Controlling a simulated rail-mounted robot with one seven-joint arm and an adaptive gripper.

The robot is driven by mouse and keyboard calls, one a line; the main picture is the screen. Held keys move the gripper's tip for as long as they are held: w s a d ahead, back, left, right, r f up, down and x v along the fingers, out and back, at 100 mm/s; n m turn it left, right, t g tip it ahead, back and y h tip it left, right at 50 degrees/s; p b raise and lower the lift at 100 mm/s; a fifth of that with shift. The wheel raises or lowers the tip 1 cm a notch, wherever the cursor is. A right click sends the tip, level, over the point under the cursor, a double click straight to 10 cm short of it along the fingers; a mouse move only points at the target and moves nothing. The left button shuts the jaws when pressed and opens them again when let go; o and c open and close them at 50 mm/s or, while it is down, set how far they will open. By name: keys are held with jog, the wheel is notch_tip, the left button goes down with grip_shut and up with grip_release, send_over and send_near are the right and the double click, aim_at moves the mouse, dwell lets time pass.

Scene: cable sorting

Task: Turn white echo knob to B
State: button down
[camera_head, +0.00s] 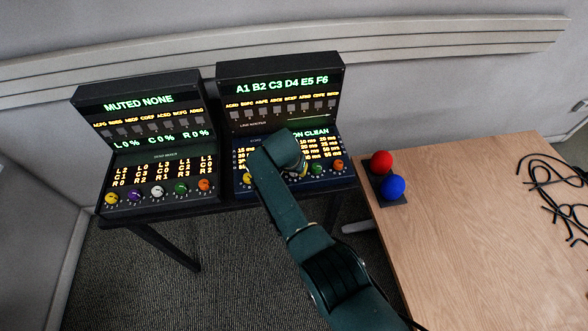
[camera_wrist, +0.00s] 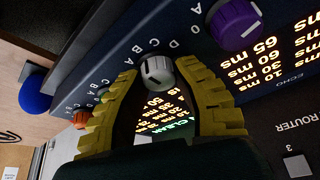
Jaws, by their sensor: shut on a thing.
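In the wrist view the white knob (camera_wrist: 157,70) sits on the dark blue echo panel (camera_wrist: 215,55). My gripper (camera_wrist: 160,72) has a yellow ribbed finger on each side of it and is shut on it. The letters around the knob are partly hidden, and I cannot tell for sure which one its pointer line faces. In the head view my arm (camera_head: 285,205) reaches over the right console (camera_head: 280,72) and covers the white knob and most of the gripper.
A purple knob (camera_wrist: 234,22) is close to the right finger, and an orange knob (camera_wrist: 81,118) is by the left one. The left console (camera_head: 140,90) stands alongside. The wooden table (camera_head: 470,220) at the right holds a red ball (camera_head: 381,162), a blue ball (camera_head: 392,187) and black cables (camera_head: 560,185).

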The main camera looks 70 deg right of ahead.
jog(key=c, duration=0.8)
grip_release()
jog(key=shift+f, duration=0.2)
jog(key=shift+o, duration=0.2)
jog(key=shift+r, duration=0.1)
jog(key=shift+r, duration=0.2)
jog(key=v, duration=1.1)
jog(key=shift+a+r, duration=0.25)
